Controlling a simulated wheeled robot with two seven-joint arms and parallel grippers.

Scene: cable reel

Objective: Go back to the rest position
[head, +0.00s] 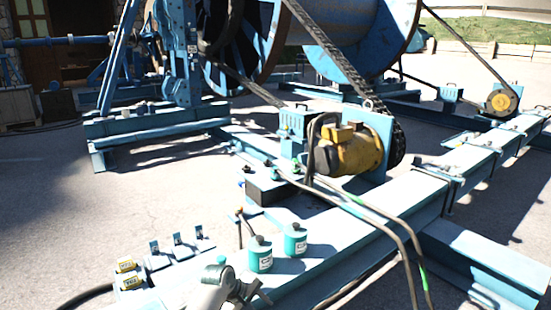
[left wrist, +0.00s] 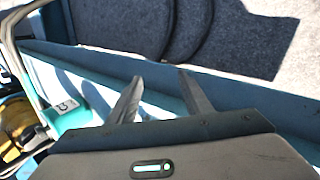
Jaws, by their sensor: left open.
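My left gripper (head: 250,292) is at the bottom of the head view, low over the light-blue steel beam (head: 345,250), with my grey wrist beside it. In the left wrist view the two fingers of my left gripper (left wrist: 160,76) are spread apart with nothing between them. Behind them runs a blue beam edge (left wrist: 100,66) with paved ground beyond. Two teal canisters with dark caps, one nearer (head: 260,258) and one farther (head: 295,241), stand upright on the beam just beyond my gripper, apart from it. My right gripper is in neither view.
A yellow motor (head: 345,152) sits on the frame, with loose cables (head: 385,222) hanging over the beam at right. A large blue reel (head: 340,35) stands behind. Paved ground (head: 60,215) at left is open.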

